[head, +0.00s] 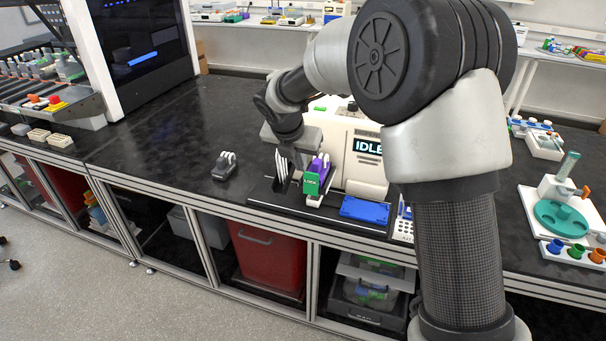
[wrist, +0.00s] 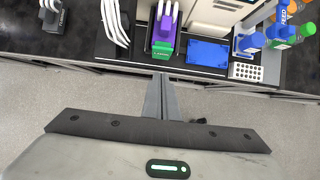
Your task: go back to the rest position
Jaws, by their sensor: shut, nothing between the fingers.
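My gripper (wrist: 161,80) is shut and empty, its two fingers together in the middle of the wrist view. In that view the fingertips appear over the front of the bench, just below a purple and green holder (wrist: 163,45). In the head view my arm reaches across the bench, and the hand is beside the holder with the green front (head: 312,183). The fingertips are hard to make out there. No held object shows.
An instrument with an "IDLE" screen (head: 367,147) stands behind the holder. A blue tray (head: 365,210) lies to its right, and a dark block with white-topped items (head: 224,166) to the left. White curved items (wrist: 114,22) stand beside the holder. The floor in front is clear.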

